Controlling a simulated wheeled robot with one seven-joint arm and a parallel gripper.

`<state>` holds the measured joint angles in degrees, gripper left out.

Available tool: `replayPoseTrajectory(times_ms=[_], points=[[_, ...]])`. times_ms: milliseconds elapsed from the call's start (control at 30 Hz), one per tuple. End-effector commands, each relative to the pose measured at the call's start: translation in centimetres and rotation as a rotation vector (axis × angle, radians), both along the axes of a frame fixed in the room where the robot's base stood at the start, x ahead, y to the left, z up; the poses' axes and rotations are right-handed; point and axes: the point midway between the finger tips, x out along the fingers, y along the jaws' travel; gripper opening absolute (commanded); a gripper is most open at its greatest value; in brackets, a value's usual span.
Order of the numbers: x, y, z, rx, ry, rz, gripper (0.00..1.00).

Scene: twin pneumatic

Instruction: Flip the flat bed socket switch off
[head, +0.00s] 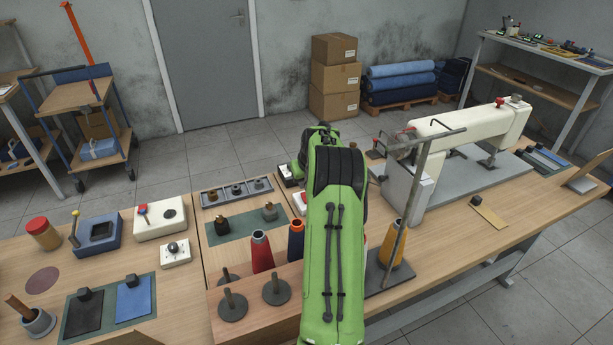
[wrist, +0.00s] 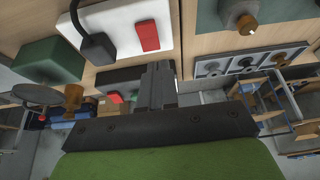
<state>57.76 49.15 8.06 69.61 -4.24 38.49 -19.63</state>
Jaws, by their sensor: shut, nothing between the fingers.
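A white socket plate (wrist: 112,28) with a red rocker switch (wrist: 149,36) and a black plug (wrist: 98,45) with its cord fills the upper middle of the wrist view. I cannot tell which way the rocker is tipped. My gripper (wrist: 159,82) is shut and empty, its fingertips just below the plate in that picture and apart from the red switch. In the head view only a sliver of a white socket (head: 298,203) shows left of my green arm, which hides my gripper. The white flat bed sewing machine (head: 460,124) stands to the right.
Red (head: 261,252) and dark blue (head: 296,241) thread cones stand left of my arm; a yellow cone (head: 396,250) stands right. A tray (head: 236,191) holds several small parts.

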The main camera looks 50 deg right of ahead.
Motion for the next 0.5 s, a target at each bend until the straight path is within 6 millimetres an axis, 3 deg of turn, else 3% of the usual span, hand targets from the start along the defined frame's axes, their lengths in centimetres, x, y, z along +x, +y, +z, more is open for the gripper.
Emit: replayPoseTrajectory(times_ms=[33, 200, 500], points=[[0.4, -0.1, -1.2, 0.002, 0.0, 0.002, 0.0], [1.2, -0.6, -3.5, 0.0, -0.001, 0.002, 0.0], [1.4, -0.8, -4.1, -0.001, -0.001, 0.001, 0.0]])
